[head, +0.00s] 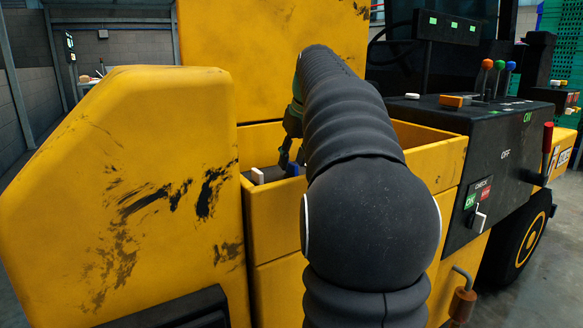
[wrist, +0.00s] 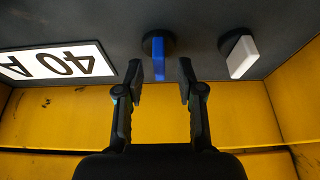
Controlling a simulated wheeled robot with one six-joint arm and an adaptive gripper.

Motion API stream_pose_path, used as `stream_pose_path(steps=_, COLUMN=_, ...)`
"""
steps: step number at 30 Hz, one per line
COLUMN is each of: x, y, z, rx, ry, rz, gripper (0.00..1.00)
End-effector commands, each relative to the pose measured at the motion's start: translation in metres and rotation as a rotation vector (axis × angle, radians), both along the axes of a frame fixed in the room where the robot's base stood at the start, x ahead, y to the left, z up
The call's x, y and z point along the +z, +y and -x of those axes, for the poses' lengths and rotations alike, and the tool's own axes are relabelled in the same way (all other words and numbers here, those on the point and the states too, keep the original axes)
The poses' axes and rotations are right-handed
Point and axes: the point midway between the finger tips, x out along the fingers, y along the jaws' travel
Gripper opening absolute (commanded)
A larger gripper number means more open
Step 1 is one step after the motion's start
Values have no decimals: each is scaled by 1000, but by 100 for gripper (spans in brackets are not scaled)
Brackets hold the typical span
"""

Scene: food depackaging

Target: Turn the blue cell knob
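The blue cell knob (wrist: 158,57) shows in the wrist view as an upright blue bar on a round dark base, on a dark panel. My gripper (wrist: 159,72) is open, with one finger on each side of the knob's lower end. A gap shows on both sides, and I cannot tell how deep the fingers reach. In the head view a small part of the blue knob (head: 292,170) shows inside the yellow compartment, next to my gripper. My arm hides much of that compartment.
A white knob (wrist: 242,57) stands right of the blue one. A label reading 40 A (wrist: 62,63) is at left. Yellow walls (wrist: 240,112) enclose the panel. In the head view, a black control box (head: 500,150) with levers and switches stands at right.

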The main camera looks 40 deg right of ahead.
Motion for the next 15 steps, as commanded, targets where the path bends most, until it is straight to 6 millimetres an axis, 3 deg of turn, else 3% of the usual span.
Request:
stream_pose_path(steps=6, x=-15, y=-1, z=-5, rx=-1, ry=0, rz=0, gripper=38)
stream_pose_path(steps=15, x=-16, y=-1, z=-6, rx=-1, ry=0, rz=1, gripper=38)
